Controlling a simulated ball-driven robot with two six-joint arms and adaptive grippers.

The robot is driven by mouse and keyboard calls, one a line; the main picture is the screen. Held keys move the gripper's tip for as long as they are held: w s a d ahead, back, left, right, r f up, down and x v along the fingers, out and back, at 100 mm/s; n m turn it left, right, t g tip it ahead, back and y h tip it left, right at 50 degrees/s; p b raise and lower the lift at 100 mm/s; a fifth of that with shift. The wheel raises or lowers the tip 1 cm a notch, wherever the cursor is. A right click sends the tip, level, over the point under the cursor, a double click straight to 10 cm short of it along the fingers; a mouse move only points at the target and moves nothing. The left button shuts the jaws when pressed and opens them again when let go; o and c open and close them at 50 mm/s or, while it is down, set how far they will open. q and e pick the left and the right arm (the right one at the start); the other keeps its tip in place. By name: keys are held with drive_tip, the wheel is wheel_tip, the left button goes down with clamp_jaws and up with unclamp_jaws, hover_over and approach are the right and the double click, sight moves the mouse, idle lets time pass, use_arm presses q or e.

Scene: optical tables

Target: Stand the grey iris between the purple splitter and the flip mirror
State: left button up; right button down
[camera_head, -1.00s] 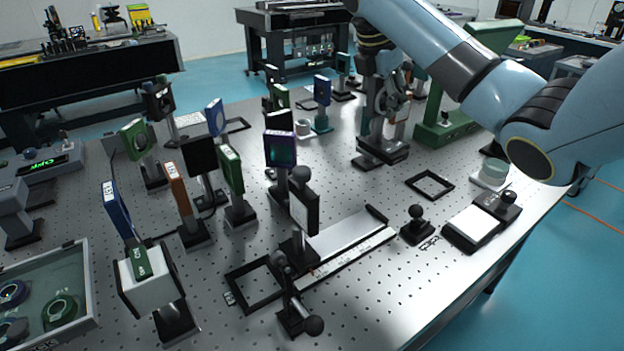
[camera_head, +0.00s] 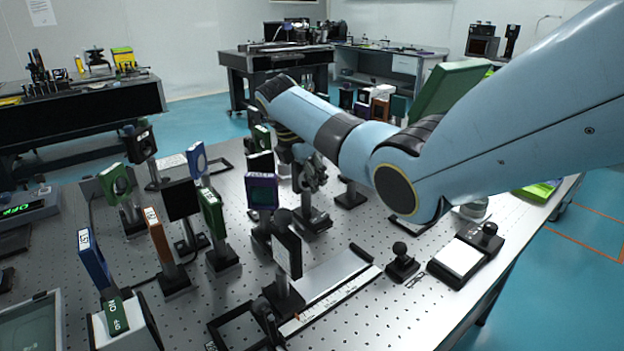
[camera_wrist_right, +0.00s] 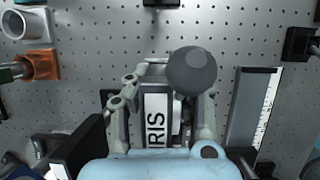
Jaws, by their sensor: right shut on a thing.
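The purple splitter (camera_head: 262,192) stands upright on a dark post and base near the middle of the table in the head view. My right gripper (camera_head: 312,178) is just right of it, shut on the grey iris. The iris's label (camera_wrist_right: 155,118) shows between the fingers in the wrist view. Its dark base (camera_head: 312,222) shows below the gripper; I cannot tell whether it touches the table. A black-framed plate (camera_head: 288,252), which may be the flip mirror, stands nearer the viewer, slightly right of the splitter. My left gripper is not in view.
Green (camera_head: 212,214), brown (camera_head: 159,238) and blue (camera_head: 93,258) plates stand on posts to the left. A flat rail (camera_head: 335,272) lies right of the black-framed plate, with a knobbed piece (camera_head: 402,262) beyond it. My right arm hides part of the table's right side.

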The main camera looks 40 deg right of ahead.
sight(295, 162)
drive_tip(key=shift+w+f, duration=0.1)
drive_tip(key=c, duration=1.6)
unclamp_jaws()
drive_tip(key=shift+f, duration=0.15)
drive_tip(key=shift+c, duration=0.2)
drive_tip(key=o, duration=0.5)
drive_tip(key=shift+c, duration=0.2)
drive_tip(key=v, duration=1.2)
drive_tip(key=shift+a, duration=0.1)
